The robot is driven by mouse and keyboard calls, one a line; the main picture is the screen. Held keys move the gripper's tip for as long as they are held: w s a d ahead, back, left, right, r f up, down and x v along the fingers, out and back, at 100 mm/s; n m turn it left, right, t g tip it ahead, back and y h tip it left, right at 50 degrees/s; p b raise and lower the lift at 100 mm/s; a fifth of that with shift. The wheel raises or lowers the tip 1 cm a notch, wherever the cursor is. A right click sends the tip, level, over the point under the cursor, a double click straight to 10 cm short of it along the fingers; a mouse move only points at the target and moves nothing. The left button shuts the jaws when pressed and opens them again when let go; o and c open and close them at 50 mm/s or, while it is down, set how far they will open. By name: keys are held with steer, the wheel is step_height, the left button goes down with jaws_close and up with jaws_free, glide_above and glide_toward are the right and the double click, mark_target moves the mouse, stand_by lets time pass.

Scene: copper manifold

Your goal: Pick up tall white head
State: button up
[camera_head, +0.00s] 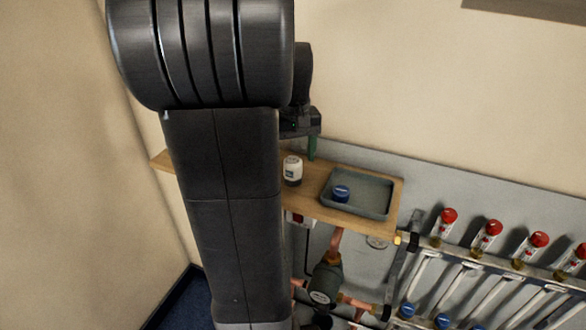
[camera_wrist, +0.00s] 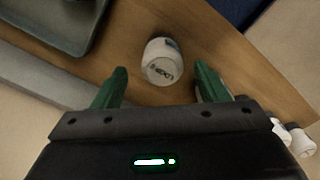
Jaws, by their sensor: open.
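The tall white head (camera_head: 292,170) stands on the wooden shelf, left of the grey tray. It is a white cylinder with a dark lower part and a label. In the wrist view the white head (camera_wrist: 161,60) shows just ahead of and between the two green fingers, with a gap on both sides. My gripper (camera_wrist: 160,82) is open and empty. In the head view one green finger of my gripper (camera_head: 312,147) shows behind and right of the white head; my arm hides the rest.
A copper manifold with a dark pump (camera_head: 324,284) is below. Red-capped flow meters (camera_head: 448,215) stand at right. Small white things (camera_wrist: 300,142) show at the wrist view's lower right.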

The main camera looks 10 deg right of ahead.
mark_target(293, 159)
steer(key=f, duration=0.4)
steer(key=shift+s+a+f, duration=0.1)
steer(key=shift+s+f, duration=0.1)
steer(key=shift+f, duration=0.05)
steer(key=shift+c, duration=0.5)
steer(key=c, duration=1)
steer(key=shift+r, duration=0.15)
